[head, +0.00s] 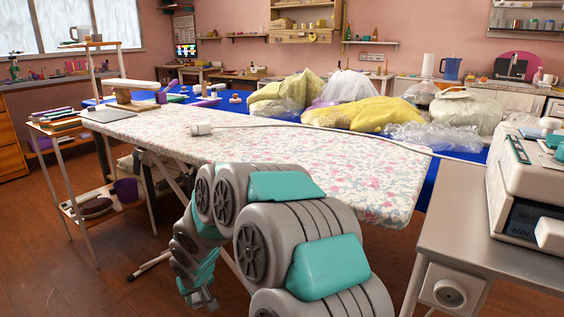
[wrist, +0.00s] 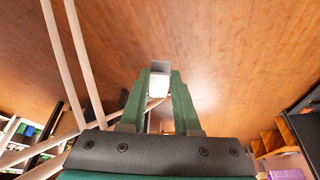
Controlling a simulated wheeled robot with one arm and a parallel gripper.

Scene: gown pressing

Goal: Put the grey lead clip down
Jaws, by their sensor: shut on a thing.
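My gripper (wrist: 160,88) shows in the wrist view with its two green fingers closed on a small light grey block, which looks like the grey lead clip (wrist: 159,78). The clip sits between the fingertips, with the wooden floor behind it. In the head view my arm hangs down in front of the ironing board (head: 290,155), and its end is low, beside the board's near edge and below its top. The clip cannot be clearly made out there.
A steam station (head: 530,190) stands on a grey table (head: 455,205) at right. Bagged garments (head: 375,114) lie on a blue table behind. Board legs (wrist: 85,65) are near my gripper. Floor (head: 60,255) is open at left.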

